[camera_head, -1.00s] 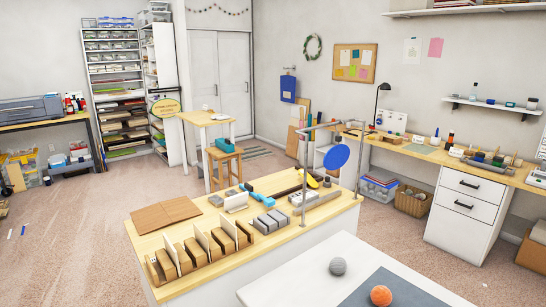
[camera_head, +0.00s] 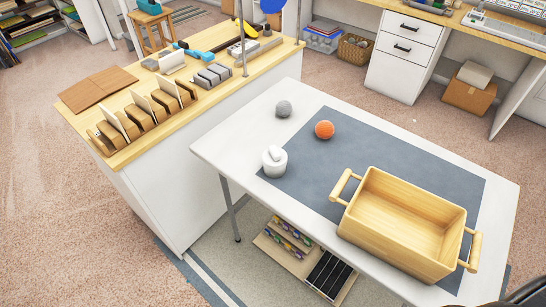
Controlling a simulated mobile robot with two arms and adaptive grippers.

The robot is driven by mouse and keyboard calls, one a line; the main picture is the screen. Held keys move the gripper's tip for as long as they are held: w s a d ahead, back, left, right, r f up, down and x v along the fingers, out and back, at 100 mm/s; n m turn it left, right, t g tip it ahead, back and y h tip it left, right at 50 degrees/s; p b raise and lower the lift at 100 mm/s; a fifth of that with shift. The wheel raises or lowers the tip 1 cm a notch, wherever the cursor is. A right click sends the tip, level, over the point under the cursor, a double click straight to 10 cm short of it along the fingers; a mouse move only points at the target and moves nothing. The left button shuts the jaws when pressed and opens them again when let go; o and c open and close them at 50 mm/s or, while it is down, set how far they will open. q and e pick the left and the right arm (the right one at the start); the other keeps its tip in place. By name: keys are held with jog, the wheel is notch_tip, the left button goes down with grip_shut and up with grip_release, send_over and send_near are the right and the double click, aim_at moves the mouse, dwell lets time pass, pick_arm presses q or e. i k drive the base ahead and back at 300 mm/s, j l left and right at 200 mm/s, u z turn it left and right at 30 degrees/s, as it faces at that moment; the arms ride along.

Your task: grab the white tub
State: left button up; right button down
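On the white table (camera_head: 225,150) there is a small white round vessel (camera_head: 274,167) with a rounded white piece standing up out of its top. It looks like a mortar with a pestle, and it is the only small white tub-like thing on this table. It stands upright at the left edge of the grey mat (camera_head: 400,150). Neither of my grippers can be made out in the view.
A grey ball (camera_head: 284,108) and an orange ball (camera_head: 324,130) lie behind the vessel. A large wooden crate with handles (camera_head: 386,238) stands on the right of the mat. A wooden-topped counter (camera_head: 135,155) adjoins at the left. A dark shape (camera_head: 528,294) fills the bottom right corner.

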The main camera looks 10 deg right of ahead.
aim_at(274, 175)
jog(key=i+j, duration=0.2)
jog(key=i+j+z, duration=0.35)
jog(key=j, duration=0.3)
jog(key=i+j+z, duration=0.2)
jog(key=j, duration=0.2)
jog(key=i+j+z, duration=0.15)
jog(key=j, duration=0.25)
jog(key=z, duration=0.5)
